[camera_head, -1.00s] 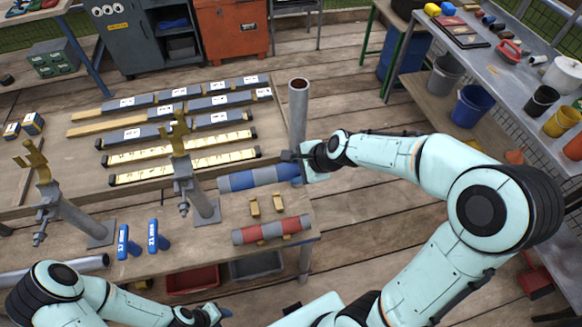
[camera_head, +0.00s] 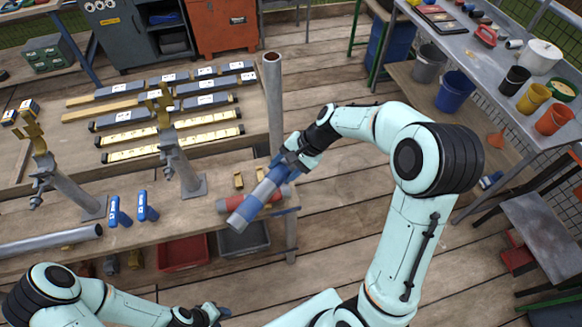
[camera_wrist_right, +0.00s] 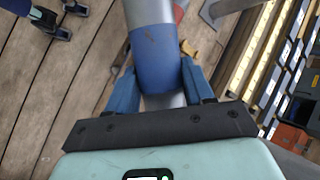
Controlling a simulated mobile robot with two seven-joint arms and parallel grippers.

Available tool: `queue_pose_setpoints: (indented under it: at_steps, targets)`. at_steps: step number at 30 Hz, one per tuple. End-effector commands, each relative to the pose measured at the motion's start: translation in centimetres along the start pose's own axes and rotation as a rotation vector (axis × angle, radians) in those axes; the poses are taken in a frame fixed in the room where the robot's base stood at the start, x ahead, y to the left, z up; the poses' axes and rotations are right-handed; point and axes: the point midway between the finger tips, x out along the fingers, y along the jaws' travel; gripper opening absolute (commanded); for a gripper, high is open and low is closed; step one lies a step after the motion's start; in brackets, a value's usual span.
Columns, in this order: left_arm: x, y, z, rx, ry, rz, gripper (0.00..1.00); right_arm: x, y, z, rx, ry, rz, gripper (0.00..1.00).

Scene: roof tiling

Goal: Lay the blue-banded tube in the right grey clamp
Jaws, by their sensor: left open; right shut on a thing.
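The grey tube with blue bands (camera_head: 252,204) is held tilted in my right gripper (camera_head: 285,164), above the bench's right end. In the right wrist view, the fingers (camera_wrist_right: 157,98) are shut around a blue band of the tube (camera_wrist_right: 153,45). The right grey clamp (camera_head: 172,152) is a grey post on a square foot with a brass-coloured fork on top; it stands left of the tube, apart from it, its fork empty. The left grey clamp (camera_head: 60,185) stands further left. My left gripper (camera_head: 218,312) is open and empty at the bottom, away from the bench.
A red-banded tube (camera_head: 224,204) lies on the bench, partly hidden behind the held tube. Two small wooden blocks (camera_head: 238,181) and two blue objects (camera_head: 147,206) lie nearby. An upright grey pipe (camera_head: 273,100) stands behind my right gripper. Red and grey bins (camera_head: 183,252) sit below.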

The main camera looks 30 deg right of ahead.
Motion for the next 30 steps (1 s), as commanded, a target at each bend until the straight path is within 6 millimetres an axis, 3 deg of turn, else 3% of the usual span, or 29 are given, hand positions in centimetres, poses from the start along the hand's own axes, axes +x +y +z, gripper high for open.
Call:
queue_pose_setpoints:
  at_steps: [12,21,24,30]
  targets:
    - [0.1,-0.1,0.2,-0.001,-0.003,-0.001,0.43,5.7,-1.5,-1.2,-0.928,-0.519,0.390,0.03]
    - [0.1,-0.1,0.2,-0.001,-0.003,-0.001,0.43,8.4,-2.4,-1.8,-1.438,-0.801,0.604,0.03]
    - [0.1,-0.1,0.2,-0.001,-0.003,-0.001,0.43,8.8,-2.5,-2.0,-1.544,-0.862,0.652,0.03]
    - [0.1,-0.1,0.2,-0.001,-0.003,-0.001,0.43,8.7,-2.5,-1.9,-1.535,-0.857,0.649,0.03]
